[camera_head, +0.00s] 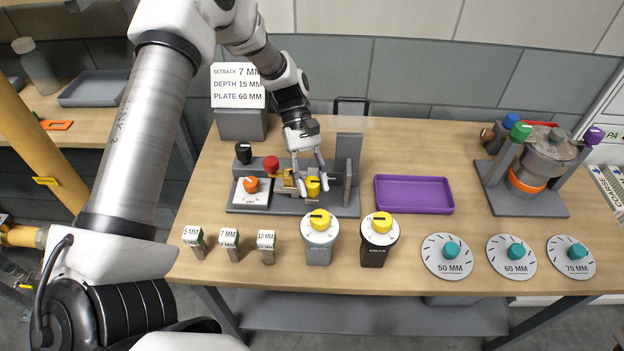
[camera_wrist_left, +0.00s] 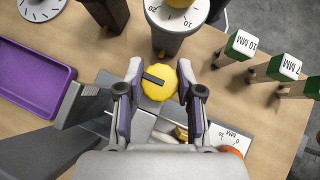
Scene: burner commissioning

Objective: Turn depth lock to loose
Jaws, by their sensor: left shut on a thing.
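My left gripper (camera_head: 309,179) points down over the grey fixture (camera_head: 288,210) and is shut on a yellow knob (camera_head: 313,188), which I take to be the depth lock. In the left wrist view the gripper's fingers (camera_wrist_left: 158,88) flank this round knob (camera_wrist_left: 160,92), whose black bar lies nearly crosswise between them. No loose or tight label on it is readable. An orange knob (camera_head: 250,184) sits on a white dial left of it. A red knob (camera_head: 271,163) and a black knob (camera_head: 243,149) stand behind the dial. My right gripper is out of view.
Two yellow-topped dial posts (camera_head: 318,246) (camera_head: 377,247) stand in front of the fixture, beside several small labelled gauge blocks (camera_head: 232,246). A purple tray (camera_head: 414,194) lies to the right, empty. A sign (camera_head: 238,86) reads setback 7, depth 15, plate 60 mm. Labelled discs (camera_head: 447,267) lie front right.

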